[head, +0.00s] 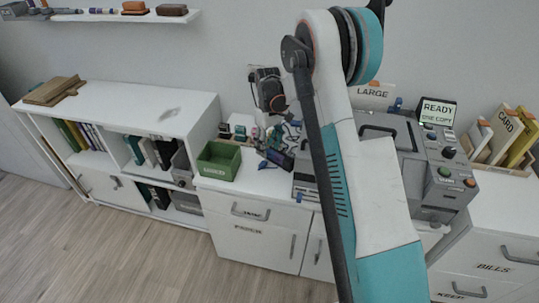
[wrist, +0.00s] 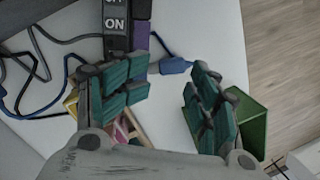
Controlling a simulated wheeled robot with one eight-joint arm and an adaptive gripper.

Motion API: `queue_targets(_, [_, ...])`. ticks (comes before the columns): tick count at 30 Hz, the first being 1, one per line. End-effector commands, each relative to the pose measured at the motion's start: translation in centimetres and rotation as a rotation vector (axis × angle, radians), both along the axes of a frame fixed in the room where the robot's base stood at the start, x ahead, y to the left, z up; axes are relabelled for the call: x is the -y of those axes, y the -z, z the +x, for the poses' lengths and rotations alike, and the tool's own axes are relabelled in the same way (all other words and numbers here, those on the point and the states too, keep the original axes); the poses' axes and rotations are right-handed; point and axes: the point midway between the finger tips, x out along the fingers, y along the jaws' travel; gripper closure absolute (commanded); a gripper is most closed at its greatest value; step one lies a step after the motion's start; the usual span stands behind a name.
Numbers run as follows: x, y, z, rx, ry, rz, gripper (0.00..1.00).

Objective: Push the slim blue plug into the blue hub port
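A blue plug (wrist: 175,65) with a thin blue cable lies on the white desktop in the wrist view, beyond and between my fingertips. A dark hub block (wrist: 117,22) with "ON" lettering and a purple side (wrist: 142,38) stands just left of the plug. The same dark block seems to show in the head view (head: 280,158), with a small blue piece (head: 263,165) beside it. My gripper (wrist: 168,78) is open, with teal-padded fingers apart and nothing between them; it also shows above the desk in the head view (head: 266,133). No blue port can be made out.
A green bin (head: 218,161) stands left of the hub, close to my right finger in the wrist view (wrist: 248,118). Blue and grey cables (wrist: 38,85) loop at the left. A pink-and-yellow item (wrist: 128,128) sits under the gripper.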

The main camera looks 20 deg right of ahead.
Motion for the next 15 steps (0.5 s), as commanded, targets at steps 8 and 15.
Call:
queue_targets(8, [0.3, -5.1, 0.9, 0.000, 0.000, 0.000, 0.46])
queue_targets(15, [0.4, -6.9, 1.2, 0.000, 0.000, 0.000, 0.46])
